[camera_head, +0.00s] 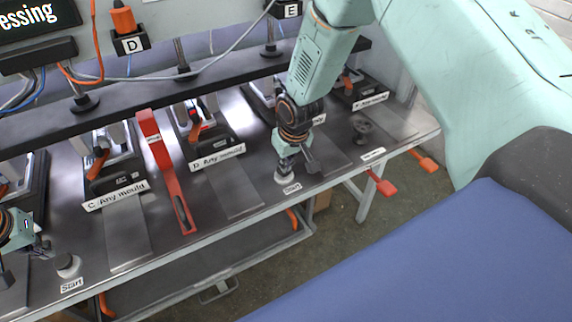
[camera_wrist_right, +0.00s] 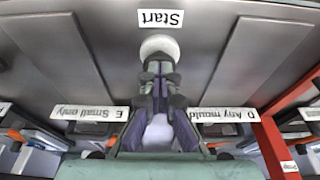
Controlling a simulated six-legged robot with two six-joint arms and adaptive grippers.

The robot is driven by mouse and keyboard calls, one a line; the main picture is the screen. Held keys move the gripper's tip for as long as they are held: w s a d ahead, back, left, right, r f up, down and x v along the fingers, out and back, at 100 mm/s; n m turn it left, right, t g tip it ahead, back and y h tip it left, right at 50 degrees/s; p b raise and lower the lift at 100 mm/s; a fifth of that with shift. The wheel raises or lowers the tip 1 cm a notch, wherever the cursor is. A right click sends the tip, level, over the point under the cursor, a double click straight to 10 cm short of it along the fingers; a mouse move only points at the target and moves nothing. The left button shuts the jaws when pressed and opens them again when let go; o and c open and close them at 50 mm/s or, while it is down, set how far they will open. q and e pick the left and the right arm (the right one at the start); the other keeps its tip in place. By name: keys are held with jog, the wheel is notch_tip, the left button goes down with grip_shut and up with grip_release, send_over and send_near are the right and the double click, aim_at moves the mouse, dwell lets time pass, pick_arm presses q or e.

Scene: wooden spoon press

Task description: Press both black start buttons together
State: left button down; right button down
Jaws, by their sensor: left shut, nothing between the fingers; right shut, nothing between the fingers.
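The left start button (camera_head: 67,263) is a small round knob on a pale base, by a "Start" label near the bench's front edge. My left gripper (camera_head: 42,246) is shut and empty, just left of that button and apart from it in the picture; the left edge cuts off part of it. The right start button's pale round base (camera_head: 284,179) shows behind its own "Start" label. My right gripper (camera_head: 287,168) is shut and empty, pointing down over this button.
The grey metal bench (camera_head: 150,215) carries several press stations with "Any mould" labels. Orange-red handles (camera_head: 383,184) stick out at the right front edge. A blue surface (camera_head: 450,260) fills the lower right.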

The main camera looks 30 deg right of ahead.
jog(key=shift+w+v, duration=0.25)
jog(key=shift+v, duration=0.7)
jog(key=shift+w+v, duration=0.2)
jog(key=shift+v, duration=0.8)
jog(key=shift+r, duration=0.1)
